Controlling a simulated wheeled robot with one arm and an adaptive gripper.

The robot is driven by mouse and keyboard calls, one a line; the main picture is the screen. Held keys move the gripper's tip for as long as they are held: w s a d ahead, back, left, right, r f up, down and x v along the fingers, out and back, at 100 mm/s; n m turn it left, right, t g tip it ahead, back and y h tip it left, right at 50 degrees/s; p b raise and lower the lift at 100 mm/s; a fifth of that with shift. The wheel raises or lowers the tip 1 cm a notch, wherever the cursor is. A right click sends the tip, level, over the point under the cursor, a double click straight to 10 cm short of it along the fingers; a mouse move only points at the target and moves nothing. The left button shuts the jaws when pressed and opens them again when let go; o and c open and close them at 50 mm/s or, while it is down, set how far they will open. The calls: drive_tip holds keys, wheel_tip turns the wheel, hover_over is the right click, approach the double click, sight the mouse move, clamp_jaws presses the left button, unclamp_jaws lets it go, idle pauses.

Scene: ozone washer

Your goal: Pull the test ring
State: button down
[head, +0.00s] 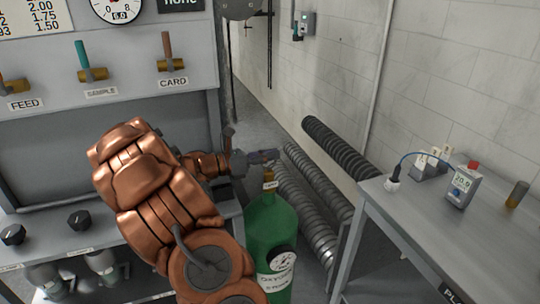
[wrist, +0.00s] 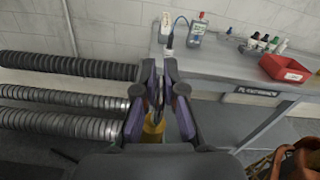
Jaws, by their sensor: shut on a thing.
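My gripper (head: 262,157) is just above the neck of the green oxygen cylinder (head: 268,222), which stands upright beside the panel bench. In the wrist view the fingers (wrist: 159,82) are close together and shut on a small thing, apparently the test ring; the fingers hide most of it. A brass fitting (wrist: 153,128) shows between and below the fingers. The same brass top (head: 269,181), with a small label, is on the cylinder in the head view.
A panel with labelled lever valves (head: 92,74) stands at left. Ribbed hoses (head: 310,208) lie behind the cylinder. At right, a grey table (head: 420,222) holds a meter (head: 462,186); a red bin (wrist: 285,68) shows in the wrist view.

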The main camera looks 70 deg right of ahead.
drive_tip(key=shift+r+p, duration=0.9)
drive_tip(key=shift+r, duration=0.1)
drive_tip(key=shift+f, duration=0.1)
drive_tip(key=c, duration=1.3)
unclamp_jaws()
drive_tip(key=v, duration=1.2)
drive_tip(key=shift+a, duration=0.1)
